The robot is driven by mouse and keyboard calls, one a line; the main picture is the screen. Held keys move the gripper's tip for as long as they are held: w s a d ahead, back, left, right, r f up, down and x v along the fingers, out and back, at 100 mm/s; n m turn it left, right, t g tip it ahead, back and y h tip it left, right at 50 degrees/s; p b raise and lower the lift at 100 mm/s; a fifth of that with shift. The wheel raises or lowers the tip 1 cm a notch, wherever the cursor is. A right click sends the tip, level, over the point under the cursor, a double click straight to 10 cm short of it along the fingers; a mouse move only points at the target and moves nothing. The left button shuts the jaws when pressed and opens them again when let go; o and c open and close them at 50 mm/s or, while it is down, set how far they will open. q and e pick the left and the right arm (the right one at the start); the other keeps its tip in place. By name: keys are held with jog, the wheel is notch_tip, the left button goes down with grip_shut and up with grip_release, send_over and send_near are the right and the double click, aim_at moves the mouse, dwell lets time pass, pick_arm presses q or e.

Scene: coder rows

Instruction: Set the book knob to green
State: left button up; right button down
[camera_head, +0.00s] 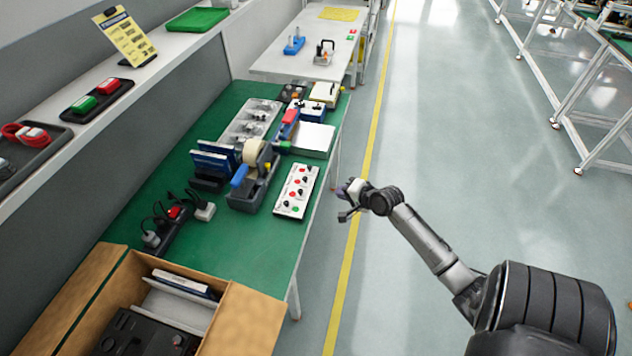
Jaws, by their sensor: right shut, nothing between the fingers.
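A white knob panel (296,191) lies near the right edge of the green bench top. It carries a row of several black knobs, with red and green marks beside them. The labels are too small to read, so I cannot tell which knob is the book knob or where it points. My right gripper (345,203) is shut and empty, just right of the panel, over the aisle side of the bench and apart from the panel. My left gripper is not in view.
A tape dispenser (254,187) stands just left of the panel, with blue books (214,160) beyond it. A power strip (166,230) and an open cardboard box (240,318) are nearer. A white shelf (125,95) runs along the left. The aisle floor is clear.

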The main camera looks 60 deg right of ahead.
jog(key=shift+w+d+r+m, duration=0.1)
jog(key=shift+r+m, duration=0.1)
jog(key=shift+m, duration=0.8)
jog(key=b, duration=0.4)
send_near(307, 180)
jog(key=x, duration=0.6)
jog(key=shift+f, duration=0.25)
jog(key=shift+w+d+b, duration=0.1)
jog(key=shift+w+b, duration=0.25)
jog(key=shift+w, duration=0.05)
